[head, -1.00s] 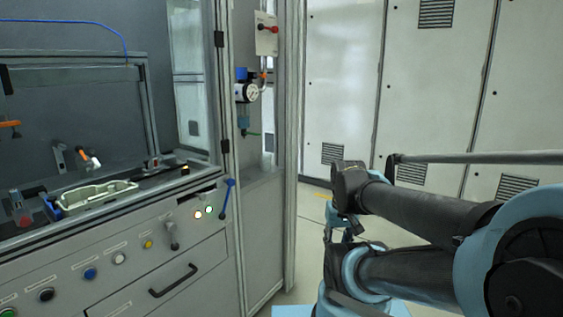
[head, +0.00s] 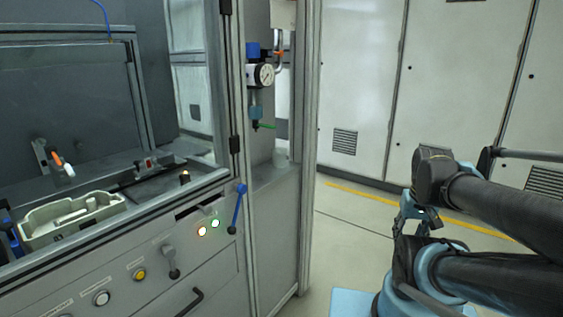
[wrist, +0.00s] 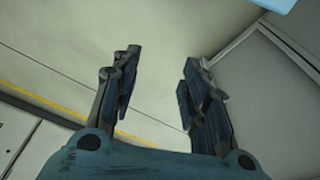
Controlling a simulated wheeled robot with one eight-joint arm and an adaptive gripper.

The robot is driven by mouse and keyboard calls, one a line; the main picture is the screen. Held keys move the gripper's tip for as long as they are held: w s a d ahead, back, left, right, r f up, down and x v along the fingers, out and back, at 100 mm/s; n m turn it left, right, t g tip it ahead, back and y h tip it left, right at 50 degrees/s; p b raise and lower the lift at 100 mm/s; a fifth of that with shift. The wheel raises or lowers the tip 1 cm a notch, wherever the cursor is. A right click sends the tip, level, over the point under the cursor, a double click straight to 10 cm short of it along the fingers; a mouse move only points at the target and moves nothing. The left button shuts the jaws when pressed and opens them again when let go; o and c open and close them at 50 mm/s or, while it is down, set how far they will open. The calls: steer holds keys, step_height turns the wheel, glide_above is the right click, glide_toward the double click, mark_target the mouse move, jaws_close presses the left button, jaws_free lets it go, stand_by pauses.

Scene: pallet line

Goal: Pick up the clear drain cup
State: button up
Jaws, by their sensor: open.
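A pale, see-through cup (head: 281,155), which looks like the clear drain cup, stands on the grey ledge (head: 277,176) behind the frame post in the head view. It is small and partly hard to make out. It sits below the pressure regulator (head: 259,75) with its round gauge. My gripper (head: 415,215) hangs well to the right of the ledge, over open floor, apart from the cup. In the wrist view my gripper (wrist: 162,65) has its two fingers spread wide with nothing between them. The cup does not show in the wrist view.
The framed station (head: 237,140) with glass panels stands at left. A blue lever (head: 238,208) sticks out from its front. A pale tray (head: 72,219) lies inside. White cabinets (head: 360,80) line the back. The floor (head: 350,235) between station and arm is free.

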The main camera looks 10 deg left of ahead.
steer(key=o, duration=0.5)
steer(key=shift+w+a+r+n, duration=0.15)
steer(key=shift+w+a+r, duration=0.1)
steer(key=shift+r, duration=0.4)
steer(key=shift+w+a+r+n, duration=0.15)
steer(key=shift+w+a+r, duration=0.05)
steer(key=shift+r, duration=0.4)
step_height(320, 180, up, 22)
steer(key=n+t+y, duration=0.2)
steer(key=n+y, duration=0.3)
steer(key=n, duration=0.3)
glide_above(284, 153)
steer(key=s+d, duration=0.4)
steer(key=x, duration=1.1)
steer(key=shift+w+d, duration=0.25)
steer(key=shift+w, duration=0.2)
steer(key=shift+x, duration=2.95)
